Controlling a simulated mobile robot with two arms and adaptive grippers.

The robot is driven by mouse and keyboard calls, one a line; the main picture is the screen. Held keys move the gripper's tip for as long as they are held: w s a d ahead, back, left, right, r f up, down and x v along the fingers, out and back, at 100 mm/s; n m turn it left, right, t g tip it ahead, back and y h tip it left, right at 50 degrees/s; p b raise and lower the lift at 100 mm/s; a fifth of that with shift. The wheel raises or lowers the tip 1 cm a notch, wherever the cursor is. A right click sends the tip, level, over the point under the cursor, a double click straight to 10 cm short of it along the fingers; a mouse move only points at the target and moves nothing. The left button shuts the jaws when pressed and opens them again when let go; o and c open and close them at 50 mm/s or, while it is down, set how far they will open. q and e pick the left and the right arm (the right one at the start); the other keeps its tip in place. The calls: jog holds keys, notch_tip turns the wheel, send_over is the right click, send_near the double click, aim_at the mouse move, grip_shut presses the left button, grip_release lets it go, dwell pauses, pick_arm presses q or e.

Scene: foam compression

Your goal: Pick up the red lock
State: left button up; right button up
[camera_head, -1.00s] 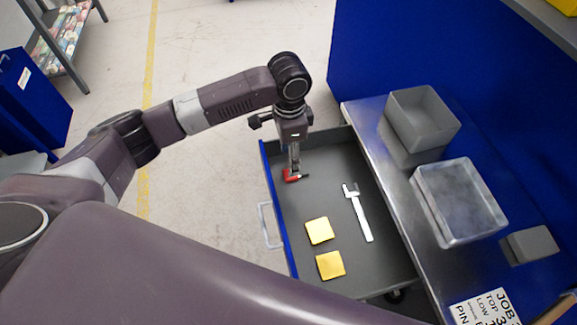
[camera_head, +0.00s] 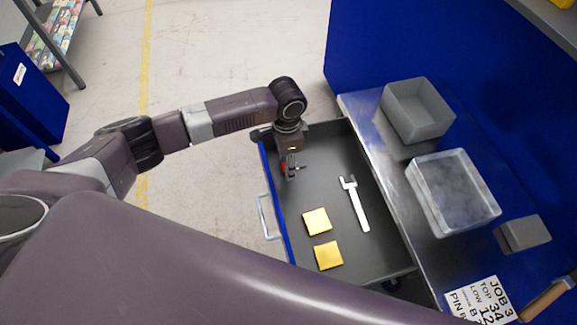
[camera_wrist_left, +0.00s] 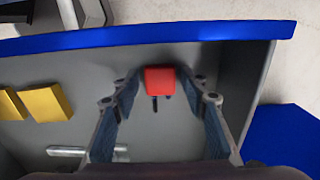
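The red lock (camera_wrist_left: 160,80) is a small red block with dark prongs, inside the open drawer near its blue front wall. In the head view the lock (camera_head: 284,168) is partly hidden by my left gripper (camera_head: 289,172), which reaches down into the drawer at the lock. In the left wrist view the gripper's fingers (camera_wrist_left: 159,77) are spread, with the lock between their tips and a slim gap seeming to show on each side. I cannot tell if the lock is lifted off the drawer floor. My right gripper is not in view.
The drawer (camera_head: 327,180) also holds a silver wrench (camera_head: 355,204) and two yellow squares (camera_head: 317,221) (camera_head: 328,255). On the metal bench to the right stand a grey bin (camera_head: 417,111), a clear box (camera_head: 453,192) and a grey block (camera_head: 523,234). The drawer's walls rise close to the gripper.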

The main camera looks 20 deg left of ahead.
pick_arm(q)
jog(key=c, duration=0.9)
jog(key=shift+r, duration=0.15)
jog(key=shift+r+b, duration=0.5)
jog(key=shift+r, duration=9.5)
